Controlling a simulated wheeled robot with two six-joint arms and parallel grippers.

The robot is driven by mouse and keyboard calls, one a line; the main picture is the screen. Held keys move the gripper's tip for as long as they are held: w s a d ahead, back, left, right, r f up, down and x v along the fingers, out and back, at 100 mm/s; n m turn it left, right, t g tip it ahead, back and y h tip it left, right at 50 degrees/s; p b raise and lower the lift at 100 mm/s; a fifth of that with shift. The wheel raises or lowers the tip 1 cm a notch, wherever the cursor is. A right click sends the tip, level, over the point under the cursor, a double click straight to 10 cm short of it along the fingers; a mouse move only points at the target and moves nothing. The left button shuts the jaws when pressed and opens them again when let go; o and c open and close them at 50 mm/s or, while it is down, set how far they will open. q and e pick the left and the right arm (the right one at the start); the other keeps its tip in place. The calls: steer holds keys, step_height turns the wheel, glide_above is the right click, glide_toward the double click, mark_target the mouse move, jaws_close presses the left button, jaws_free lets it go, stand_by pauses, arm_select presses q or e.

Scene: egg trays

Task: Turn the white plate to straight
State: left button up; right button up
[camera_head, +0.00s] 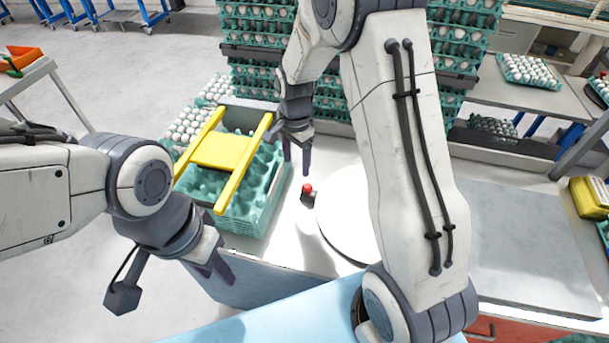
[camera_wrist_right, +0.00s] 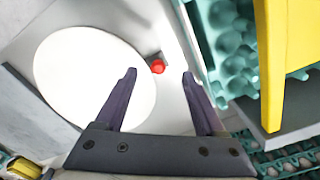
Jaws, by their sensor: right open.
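The white plate (camera_head: 343,212) is a round flat disc on the light worktop, right of the egg trays. My right arm hides its right part in the head view. In the right wrist view the plate (camera_wrist_right: 80,75) fills the left side, partly behind one finger. My right gripper (camera_head: 298,160) is open and empty, above the worktop between the trays and the plate. Its two fingers (camera_wrist_right: 158,74) stand apart in the wrist view. My left gripper (camera_head: 216,264) hangs at the lower left, away from the plate; its jaw gap is unclear.
A red button (camera_head: 307,188) on a dark base sits beside the plate. Green egg trays (camera_head: 245,213) with a yellow frame (camera_head: 222,150) on top stand to the left. Stacked egg trays (camera_head: 312,95) line the back. A grey surface (camera_head: 530,250) lies clear at right.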

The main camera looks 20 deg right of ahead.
mark_target(307, 184)
steer(key=d+f+m+p, duration=0.1)
steer(key=f, duration=0.3)
steer(key=w+d+f+p, duration=0.1)
steer(key=f, duration=0.4)
steer(key=d+f+m+p, duration=0.1)
steer(key=f, duration=0.3)
steer(key=shift+w+d+f+m, duration=0.15)
steer(key=shift+w+d+m, duration=0.15)
steer(key=shift+w+d, duration=0.1)
steer(key=shift+c, duration=0.4)
jaws_close()
steer(key=shift+w, duration=0.2)
